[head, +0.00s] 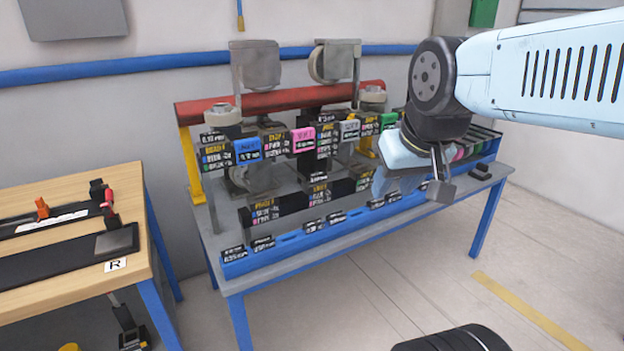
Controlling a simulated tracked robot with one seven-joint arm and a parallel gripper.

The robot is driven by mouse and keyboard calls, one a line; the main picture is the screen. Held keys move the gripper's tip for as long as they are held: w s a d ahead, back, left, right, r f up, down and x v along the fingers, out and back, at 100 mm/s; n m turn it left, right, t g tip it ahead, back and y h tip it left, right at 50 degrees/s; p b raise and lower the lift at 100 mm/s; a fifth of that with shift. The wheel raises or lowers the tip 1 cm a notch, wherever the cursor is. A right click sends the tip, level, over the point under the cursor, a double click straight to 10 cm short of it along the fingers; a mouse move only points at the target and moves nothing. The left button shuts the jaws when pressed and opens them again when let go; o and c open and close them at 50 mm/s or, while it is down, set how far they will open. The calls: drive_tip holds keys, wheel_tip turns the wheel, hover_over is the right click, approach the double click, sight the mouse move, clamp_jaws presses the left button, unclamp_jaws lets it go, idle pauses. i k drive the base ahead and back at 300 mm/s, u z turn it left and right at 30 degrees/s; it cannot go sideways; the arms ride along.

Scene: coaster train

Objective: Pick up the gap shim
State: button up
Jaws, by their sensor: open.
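No single piece can be surely told as the gap shim. Small labelled blocks hang along the coaster train fixture, among them a blue block (247,150), a pink block (303,139), a grey block (349,129) and a green block (388,120); their print is too small to read. My gripper (440,188) hangs from the arm in front of the fixture's right end, over the front of the bench as seen here. It is open, and I see nothing held in it. My wrist and gripper hide part of the fixture's right side.
The fixture's red tube (280,101) and upright wheels stand at the back of the grey bench (236,284). A blue rail (290,247) with black labels runs along its front edge. A wooden table (125,184) stands at left.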

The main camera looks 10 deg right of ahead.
sight(313, 177)
drive_tip(key=u, duration=0.05)
drive_tip(key=i, duration=0.9)
drive_tip(key=z, duration=0.05)
